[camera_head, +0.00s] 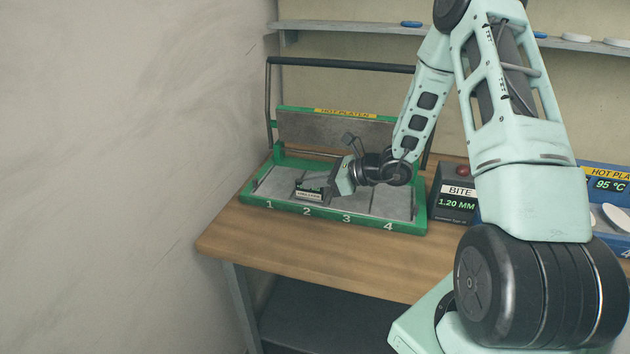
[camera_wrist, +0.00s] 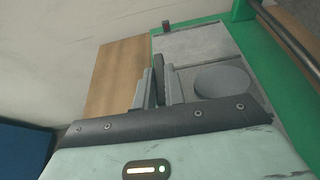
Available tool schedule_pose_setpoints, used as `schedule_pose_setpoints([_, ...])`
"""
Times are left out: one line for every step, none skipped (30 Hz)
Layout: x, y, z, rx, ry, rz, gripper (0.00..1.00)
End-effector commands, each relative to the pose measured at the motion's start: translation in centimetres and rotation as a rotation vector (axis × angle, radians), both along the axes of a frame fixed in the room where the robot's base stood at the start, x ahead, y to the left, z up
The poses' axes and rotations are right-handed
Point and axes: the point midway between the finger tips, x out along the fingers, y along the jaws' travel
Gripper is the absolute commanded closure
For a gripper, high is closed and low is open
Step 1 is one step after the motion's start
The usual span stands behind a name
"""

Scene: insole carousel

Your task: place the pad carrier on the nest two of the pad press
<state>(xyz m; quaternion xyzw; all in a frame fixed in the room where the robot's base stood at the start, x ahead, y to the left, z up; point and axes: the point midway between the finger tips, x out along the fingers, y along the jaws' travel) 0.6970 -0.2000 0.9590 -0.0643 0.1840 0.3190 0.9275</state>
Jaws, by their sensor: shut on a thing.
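The pad press (camera_head: 392,228) is a green frame with a row of numbered grey nests. Its hot platen (camera_head: 335,132) is raised at the back. The pad carrier (camera_head: 309,192), with a dark labelled front, is at nest two, behind the number 2. My gripper (camera_head: 326,188) reaches in from the right, low over the nests. In the wrist view my gripper (camera_wrist: 157,90) is shut on the carrier's thin dark upright part (camera_wrist: 158,72). A grey round pad (camera_wrist: 222,82) lies beside the fingers. Whether the carrier's underside touches the nest is hidden.
Nest one (camera_head: 275,182) looks empty, left of the carrier. A bite readout box (camera_head: 455,196) stands right of the press, and a blue hot plate unit (camera_head: 605,175) beyond it. The wooden bench (camera_head: 300,254) is clear in front. A shelf (camera_head: 345,28) runs above.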

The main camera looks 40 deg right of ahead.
Motion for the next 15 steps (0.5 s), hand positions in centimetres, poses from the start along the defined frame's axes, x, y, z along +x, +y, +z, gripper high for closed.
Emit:
schedule_pose_setpoints([0.02, 0.0, -0.14, 0.0, -0.001, 0.0, 1.0])
schedule_pose_setpoints([0.03, -0.01, -0.17, 0.0, -0.001, 0.0, 1.0])
schedule_pose_setpoints([0.03, -0.01, -0.17, -0.001, -0.002, 0.001, 1.0])
schedule_pose_setpoints([0.03, -0.01, -0.16, -0.001, -0.002, 0.001, 1.0])
schedule_pose_setpoints([0.04, -0.01, -0.15, -0.001, -0.002, 0.001, 1.0])
schedule_pose_setpoints([0.03, -0.01, -0.15, -0.001, -0.002, 0.001, 1.0])
schedule_pose_setpoints([0.03, -0.01, -0.15, -0.001, -0.002, 0.0, 1.0])
schedule_pose_setpoints([0.03, -0.02, -0.18, -0.001, -0.002, 0.0, 1.0])
schedule_pose_setpoints([0.03, -0.01, -0.3, -0.001, -0.002, 0.001, 1.0])
schedule_pose_setpoints([0.03, -0.01, -0.43, 0.0, -0.001, 0.0, 1.0])
schedule_pose_setpoints([0.02, -0.01, -0.55, 0.0, -0.002, -0.001, 1.0])
schedule_pose_setpoints([0.01, -0.02, -0.57, -0.001, -0.001, -0.001, 0.86])
schedule_pose_setpoints([0.02, -0.01, -0.47, -0.001, -0.001, -0.001, 0.77])
schedule_pose_setpoints([0.02, -0.01, -0.45, -0.001, -0.001, 0.0, 0.69])
schedule_pose_setpoints([0.01, -0.02, -0.44, -0.001, -0.001, -0.001, 0.67])
